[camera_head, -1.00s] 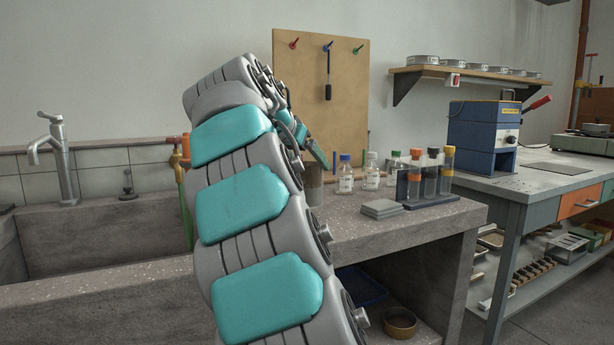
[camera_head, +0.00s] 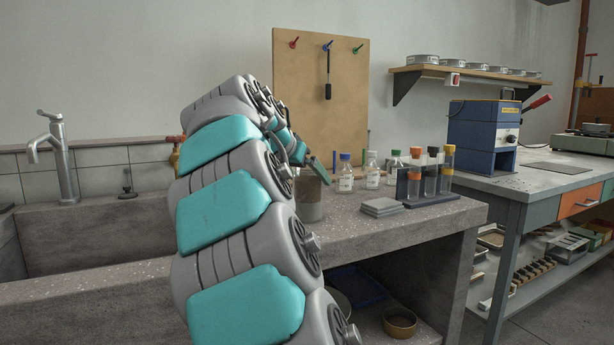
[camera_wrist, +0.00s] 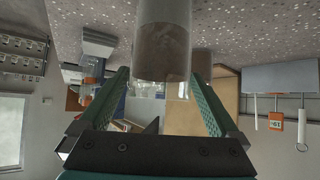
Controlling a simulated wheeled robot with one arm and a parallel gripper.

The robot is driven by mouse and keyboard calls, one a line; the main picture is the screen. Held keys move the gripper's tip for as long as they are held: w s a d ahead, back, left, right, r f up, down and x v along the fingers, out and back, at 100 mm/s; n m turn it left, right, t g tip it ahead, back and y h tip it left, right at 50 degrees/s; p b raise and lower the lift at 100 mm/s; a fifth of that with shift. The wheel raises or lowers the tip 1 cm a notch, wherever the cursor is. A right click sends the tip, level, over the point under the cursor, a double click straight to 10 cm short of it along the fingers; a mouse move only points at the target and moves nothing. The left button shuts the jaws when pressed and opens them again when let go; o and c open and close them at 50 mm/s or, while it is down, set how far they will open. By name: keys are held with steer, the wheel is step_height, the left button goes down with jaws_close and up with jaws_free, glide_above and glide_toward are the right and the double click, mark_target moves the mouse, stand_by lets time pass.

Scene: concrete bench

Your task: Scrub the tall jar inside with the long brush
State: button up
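The tall jar (camera_head: 310,205) stands upright on the concrete bench, clear glass with a brownish film. In the wrist view, which is upside down, the jar (camera_wrist: 163,45) shows between and beyond my fingertips. My gripper (camera_wrist: 160,75) is open, its two green fingers one on each side of the jar with small gaps visible. In the head view my gripper (camera_head: 318,170) is at the jar's upper part, mostly hidden by my arm. A long dark tool, which looks like the brush (camera_head: 328,80), hangs from the blue hook on the pegboard.
Capped bottles (camera_head: 345,174) and a tube rack (camera_head: 428,199) stand to the jar's right, with grey flat pads (camera_head: 382,207) in front. The wooden pegboard (camera_head: 290,75) rises behind. A sink with a tap (camera_head: 62,160) is at the left. The bench's front right is clear.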

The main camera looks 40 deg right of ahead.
steer(key=shift+r, duration=0.25)
steer(key=v, duration=1.2)
steer(key=shift+p, duration=0.3)
steer(key=shift+f, duration=0.1)
